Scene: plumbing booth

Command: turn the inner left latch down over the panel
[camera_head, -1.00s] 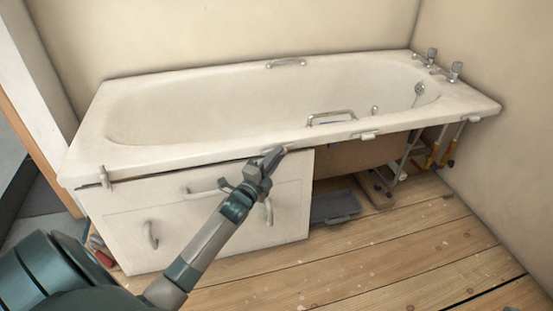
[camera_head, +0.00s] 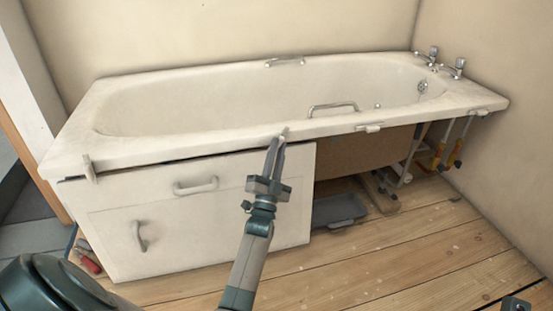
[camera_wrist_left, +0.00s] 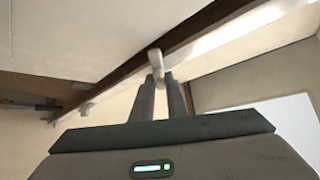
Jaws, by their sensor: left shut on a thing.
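The white bath panel (camera_head: 200,222) stands under the left part of the bath's front rim. The inner left latch (camera_head: 285,131) is a small pale piece at the rim near the panel's right end, mostly hidden by my fingers in the head view. My left gripper (camera_head: 276,146) reaches up to it from below, in front of the panel, and is shut on it. In the left wrist view the latch (camera_wrist_left: 156,61) sits at the fingertips (camera_wrist_left: 160,85), roughly in line with the fingers. A dark part (camera_head: 516,305) at the lower right corner may be my right gripper; its fingers are not visible.
The outer left latch (camera_head: 91,168) points down over the panel. Two other latches, (camera_head: 369,128) and (camera_head: 479,113), lie flat along the rim. Right of the panel the bath's underside is open, with a grey tray (camera_head: 338,210) and pipes. The wooden floor (camera_head: 420,250) in front is mostly clear.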

